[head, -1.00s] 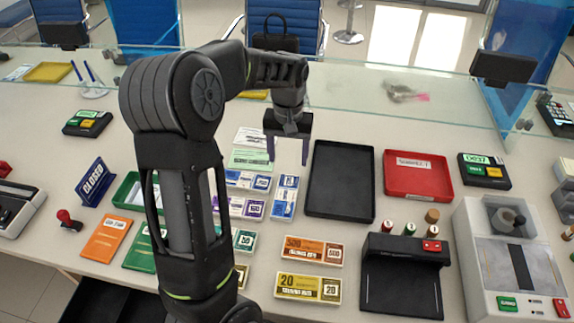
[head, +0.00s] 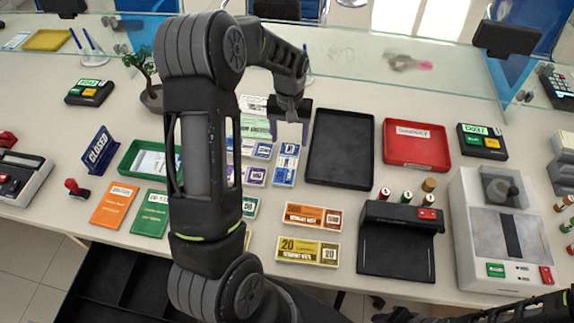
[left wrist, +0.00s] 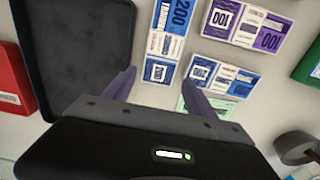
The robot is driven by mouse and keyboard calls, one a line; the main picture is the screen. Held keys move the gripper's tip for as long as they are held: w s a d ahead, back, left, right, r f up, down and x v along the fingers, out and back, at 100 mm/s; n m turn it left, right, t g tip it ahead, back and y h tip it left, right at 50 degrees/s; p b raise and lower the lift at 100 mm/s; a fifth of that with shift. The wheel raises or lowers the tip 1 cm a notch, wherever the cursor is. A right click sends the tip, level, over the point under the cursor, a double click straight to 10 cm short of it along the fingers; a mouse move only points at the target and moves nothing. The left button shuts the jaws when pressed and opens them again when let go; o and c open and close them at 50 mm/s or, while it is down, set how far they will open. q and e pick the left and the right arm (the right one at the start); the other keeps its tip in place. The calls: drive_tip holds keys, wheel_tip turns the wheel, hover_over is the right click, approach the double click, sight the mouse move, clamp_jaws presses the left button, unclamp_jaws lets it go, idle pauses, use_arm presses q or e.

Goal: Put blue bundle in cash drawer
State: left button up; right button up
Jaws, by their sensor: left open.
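My left gripper (head: 289,134) is open and empty above the far end of the blue column. The open black cash drawer (head: 92,284) is below the counter's front edge at lower left, partly hidden by my arm.
The empty black tray (head: 340,160) and red tray (head: 416,146) are to the right. A closed sign (head: 100,150) stands left. A glass screen (head: 400,75) crosses the back.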

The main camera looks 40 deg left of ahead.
sight(290, 150)
use_arm(q)
wheel_tip(290, 150, down, 5)
drive_tip(key=b, duration=0.3)
drive_tip(key=shift+w+f, duration=0.1)
drive_tip(key=shift+w, duration=0.05)
drive_tip(key=shift+c, duration=0.4)
drive_tip(key=c, duration=1.3)
wheel_tip(290, 150, up, 10)
drive_tip(key=p, duration=0.6)
idle(0.4)
